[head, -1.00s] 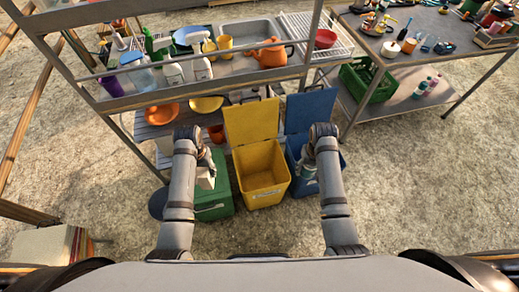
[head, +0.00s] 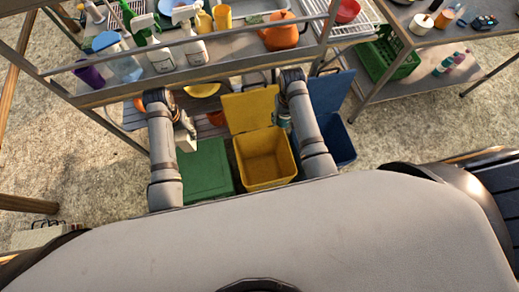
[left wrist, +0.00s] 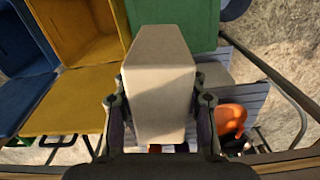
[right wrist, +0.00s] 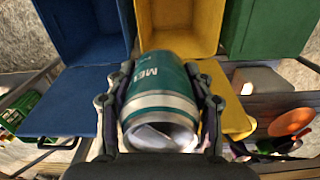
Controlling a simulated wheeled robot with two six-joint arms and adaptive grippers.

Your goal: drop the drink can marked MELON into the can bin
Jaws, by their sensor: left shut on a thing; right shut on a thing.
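My right gripper (right wrist: 159,99) is shut on a teal drink can (right wrist: 158,88) with a silver rim and the letters "MEL" showing; the rest of its name is turned away. In the head view the can (head: 282,120) hangs near the right edge of the yellow bin (head: 264,184), whose lid is open. The blue bin (head: 340,148), also open, is to the right, partly behind my right arm. The green bin (head: 207,172) is at the left. My left gripper (left wrist: 157,99) is shut on a cream block-shaped carton (left wrist: 161,65). I cannot tell which bin is for cans.
Bare gravel lies at the left.

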